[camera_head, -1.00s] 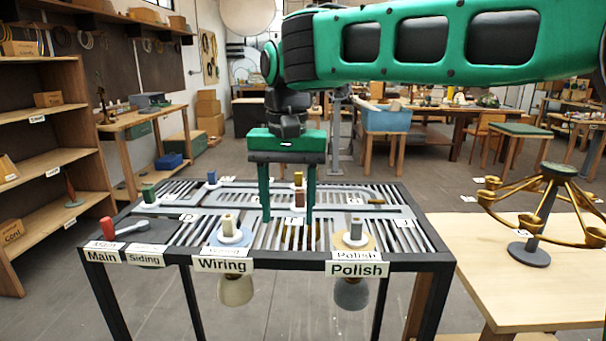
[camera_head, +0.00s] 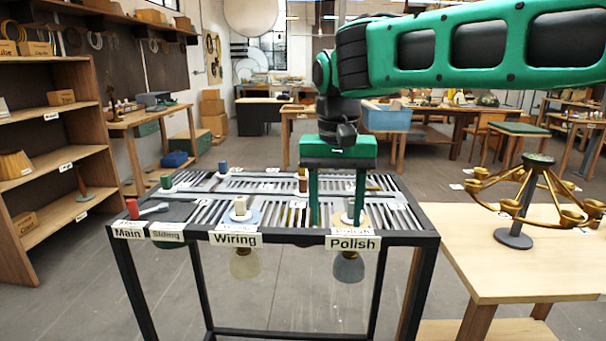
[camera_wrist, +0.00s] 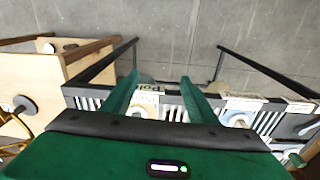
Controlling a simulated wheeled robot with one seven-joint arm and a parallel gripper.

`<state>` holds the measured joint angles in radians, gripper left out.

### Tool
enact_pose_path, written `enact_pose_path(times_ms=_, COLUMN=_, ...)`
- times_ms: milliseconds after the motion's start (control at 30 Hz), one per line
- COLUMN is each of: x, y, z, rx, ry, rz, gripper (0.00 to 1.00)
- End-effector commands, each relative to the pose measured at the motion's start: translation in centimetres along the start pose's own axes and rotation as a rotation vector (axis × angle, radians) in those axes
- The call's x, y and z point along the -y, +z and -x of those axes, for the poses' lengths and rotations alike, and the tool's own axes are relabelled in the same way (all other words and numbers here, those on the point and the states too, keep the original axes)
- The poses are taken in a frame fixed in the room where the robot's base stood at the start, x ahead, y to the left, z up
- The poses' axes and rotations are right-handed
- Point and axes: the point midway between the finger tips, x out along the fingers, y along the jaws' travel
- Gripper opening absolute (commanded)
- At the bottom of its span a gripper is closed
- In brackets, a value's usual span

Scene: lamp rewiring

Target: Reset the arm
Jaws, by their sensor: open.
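My gripper (camera_head: 337,215) hangs from my green arm over the black slatted rack (camera_head: 425,237), at its front right by the "Polish" label (camera_head: 352,244). Its two green fingers are apart, and I see nothing held between them. In the wrist view my gripper (camera_wrist: 160,86) also shows spread fingers, with the rack's front edge and a label beyond them. A pale spool-like piece on a round base stands at the Polish spot, partly hidden by a finger. A similar pale piece (camera_head: 240,206) stands at the "Wiring" label (camera_head: 235,240).
A brass multi-armed lamp (camera_head: 530,195) stands on the wooden table (camera_head: 480,265) to the right. A red piece (camera_head: 132,208) is at the rack's left end by "Main". Wooden shelves (camera_head: 50,160) stand at the left. Open floor lies behind the rack.

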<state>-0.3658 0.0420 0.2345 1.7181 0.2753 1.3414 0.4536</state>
Motion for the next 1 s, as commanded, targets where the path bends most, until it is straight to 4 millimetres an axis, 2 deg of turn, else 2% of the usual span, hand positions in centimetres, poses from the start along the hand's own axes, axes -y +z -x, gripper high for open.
enact_pose_path(times_ms=33, x=-1.7, y=-0.2, z=-0.3, rx=0.0, ry=0.008, rz=-0.018, gripper=0.53)
enact_pose_path(times_ms=167, x=-6.2, y=-0.3, z=-1.2, rx=-0.005, ry=0.025, rz=-0.058, gripper=0.53)
enact_pose_path(times_ms=267, x=-10.8, y=0.1, z=-2.2, rx=-0.005, ry=0.041, rz=-0.097, gripper=0.53)
enact_pose_path(times_ms=367, x=-16.8, y=1.3, z=-3.6, rx=-0.001, ry=0.056, rz=-0.151, gripper=0.53)
enact_pose_path(times_ms=400, x=-19.2, y=2.2, z=-4.2, rx=0.002, ry=0.06, rz=-0.174, gripper=0.53)
enact_pose_path(times_ms=500, x=-24.8, y=4.9, z=-6.1, rx=0.013, ry=0.064, rz=-0.231, gripper=0.53)
enact_pose_path(times_ms=633, x=-31.0, y=9.9, z=-8.8, rx=0.03, ry=0.054, rz=-0.307, gripper=0.53)
enact_pose_path(times_ms=700, x=-33.4, y=12.8, z=-10.4, rx=0.039, ry=0.042, rz=-0.344, gripper=0.53)
enact_pose_path(times_ms=800, x=-35.6, y=16.7, z=-12.5, rx=0.049, ry=0.02, rz=-0.387, gripper=0.53)
enact_pose_path(times_ms=900, x=-36.6, y=19.6, z=-14.1, rx=0.055, ry=0.0, rz=-0.415, gripper=0.53)
enact_pose_path(times_ms=1000, x=-37.0, y=21.1, z=-15.0, rx=0.057, ry=-0.013, rz=-0.429, gripper=0.53)
